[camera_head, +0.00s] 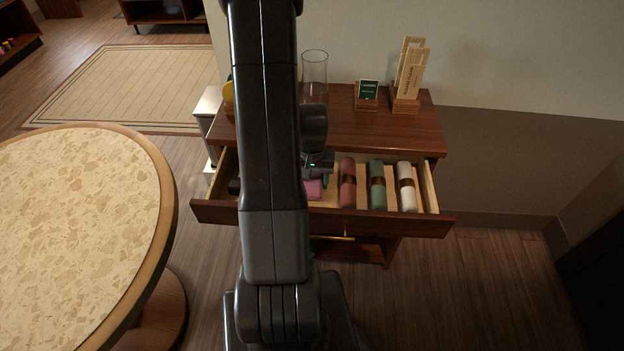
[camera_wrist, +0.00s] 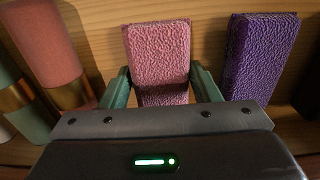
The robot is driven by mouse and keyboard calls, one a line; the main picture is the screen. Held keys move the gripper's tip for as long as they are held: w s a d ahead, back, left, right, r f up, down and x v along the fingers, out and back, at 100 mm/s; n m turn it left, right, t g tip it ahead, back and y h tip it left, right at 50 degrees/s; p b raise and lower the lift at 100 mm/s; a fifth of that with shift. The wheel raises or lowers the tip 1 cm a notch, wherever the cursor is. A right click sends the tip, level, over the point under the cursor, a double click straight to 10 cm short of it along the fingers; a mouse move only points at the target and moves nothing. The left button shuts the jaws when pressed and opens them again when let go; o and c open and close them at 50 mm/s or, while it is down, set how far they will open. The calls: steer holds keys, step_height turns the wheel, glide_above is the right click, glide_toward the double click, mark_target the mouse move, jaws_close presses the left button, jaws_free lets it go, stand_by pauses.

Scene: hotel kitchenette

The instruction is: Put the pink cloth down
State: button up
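The pink cloth (camera_wrist: 160,58), a textured folded block, is in the open drawer (camera_head: 415,224). In the wrist view it lies between the two fingers of my gripper (camera_wrist: 161,84), which appear to press against its sides. Its near end is hidden behind the gripper body. In the head view only a small part of the pink cloth (camera_head: 314,190) shows beside my arm, below my gripper (camera_head: 322,178). A purple folded cloth (camera_wrist: 262,55) lies to its right in the wrist view, with a gap between.
Rolled cloths in red (camera_head: 347,180), green (camera_head: 377,182) and white (camera_head: 406,184) lie in the drawer. A glass cylinder (camera_head: 315,68), a small green sign (camera_head: 368,90) and a wooden holder (camera_head: 405,103) stand on the cabinet top. A round table (camera_head: 70,220) is at left.

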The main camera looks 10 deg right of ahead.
mark_target(312, 180)
steer(key=shift+o, duration=1.1)
steer(key=shift+r, duration=0.1)
step_height(312, 180, up, 12)
steer(key=p, duration=0.1)
step_height(312, 180, down, 12)
steer(key=shift+f+b, duration=0.25)
steer(key=shift+b, duration=0.4)
steer(key=shift+r+p, duration=0.3)
